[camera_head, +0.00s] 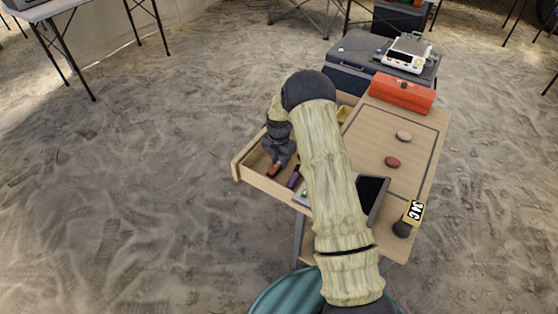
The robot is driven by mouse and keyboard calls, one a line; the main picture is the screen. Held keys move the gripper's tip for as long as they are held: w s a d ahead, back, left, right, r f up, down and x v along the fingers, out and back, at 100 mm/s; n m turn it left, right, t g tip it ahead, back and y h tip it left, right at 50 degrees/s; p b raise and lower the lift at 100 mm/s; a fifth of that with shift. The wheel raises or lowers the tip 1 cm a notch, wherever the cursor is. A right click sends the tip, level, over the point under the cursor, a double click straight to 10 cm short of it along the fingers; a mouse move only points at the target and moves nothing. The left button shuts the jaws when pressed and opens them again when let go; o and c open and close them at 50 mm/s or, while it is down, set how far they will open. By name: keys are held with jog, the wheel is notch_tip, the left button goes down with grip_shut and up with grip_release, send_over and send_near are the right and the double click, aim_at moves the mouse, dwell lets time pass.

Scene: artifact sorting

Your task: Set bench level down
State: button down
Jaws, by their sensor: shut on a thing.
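My gripper (279,163) points down into the open drawer (252,179) on the left side of the wooden table. It is shut on a small red bar (273,171), apparently the bench level, low inside the drawer. The fingers and the arm hide part of the bar, and I cannot tell whether it touches the drawer floor.
A dark purple object (293,180) lies in the drawer beside the gripper. The tabletop (395,138) holds a tan stone (404,136), a reddish stone (392,162), a dark tablet (372,190), a brush with a label (408,219) and a red case (402,92).

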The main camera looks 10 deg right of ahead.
aim_at(279, 162)
jog(key=shift+f, duration=0.15)
jog(key=c, duration=1.2)
grip_release()
notch_tip(279, 162, up, 12)
jog(key=p, duration=0.3)
jog(key=shift+r, duration=0.2)
